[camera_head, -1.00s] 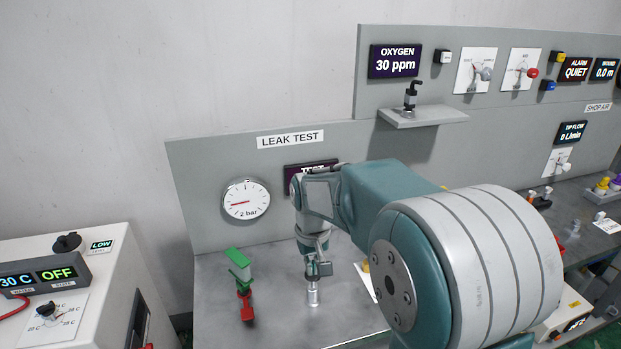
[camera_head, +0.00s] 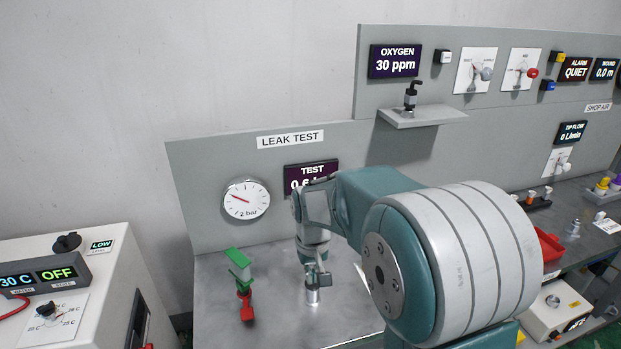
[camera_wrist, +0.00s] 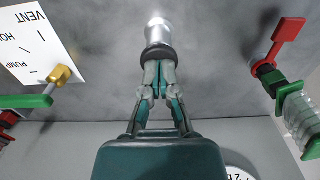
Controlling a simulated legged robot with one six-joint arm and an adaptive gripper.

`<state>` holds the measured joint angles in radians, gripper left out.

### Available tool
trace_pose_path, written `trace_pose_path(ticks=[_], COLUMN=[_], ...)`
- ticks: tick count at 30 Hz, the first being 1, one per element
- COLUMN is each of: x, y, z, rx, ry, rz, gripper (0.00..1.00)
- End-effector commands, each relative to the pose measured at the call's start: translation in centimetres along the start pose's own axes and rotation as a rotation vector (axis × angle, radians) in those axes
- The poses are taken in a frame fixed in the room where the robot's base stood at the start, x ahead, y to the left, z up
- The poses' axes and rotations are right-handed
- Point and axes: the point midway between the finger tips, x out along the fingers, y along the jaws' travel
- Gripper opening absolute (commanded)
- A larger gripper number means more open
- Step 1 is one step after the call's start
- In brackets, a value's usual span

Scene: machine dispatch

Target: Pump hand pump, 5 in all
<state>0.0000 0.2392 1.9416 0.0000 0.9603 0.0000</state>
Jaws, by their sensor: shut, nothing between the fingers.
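The hand pump, a silver cylinder (camera_head: 312,295) with a dark top, stands upright on the grey bench under the leak test panel. In the wrist view its silver body (camera_wrist: 158,30) and dark collar (camera_wrist: 158,57) are straight beyond my fingers. My gripper (camera_head: 318,270) is over the pump, its fingers (camera_wrist: 158,68) shut together, with nothing between them, at the dark collar; they appear to touch it. The gauge (camera_head: 246,198) needle points left and slightly up. The test display (camera_head: 311,175) shows about 0.6, partly hidden by my arm.
A green and red fitting (camera_head: 241,270) stands left of the pump. In the wrist view, a white vent/hold/pump plate (camera_wrist: 38,40) with a yellow knob (camera_wrist: 60,75) lies beside it. A red tray (camera_head: 549,246) is farther right. Bench between fitting and pump is clear.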

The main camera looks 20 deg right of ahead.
Motion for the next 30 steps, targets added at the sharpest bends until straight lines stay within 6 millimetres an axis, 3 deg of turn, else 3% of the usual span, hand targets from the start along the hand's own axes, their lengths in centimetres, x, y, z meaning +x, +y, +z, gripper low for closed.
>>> trace_pose_path(ticks=[5,30], x=[0.0,-4.4], y=[0.0,0.0], z=[0.1,0.0], rx=[0.0,0.0], ry=[-0.003,-0.001], rz=[0.0,0.0], gripper=[0.0,0.0])
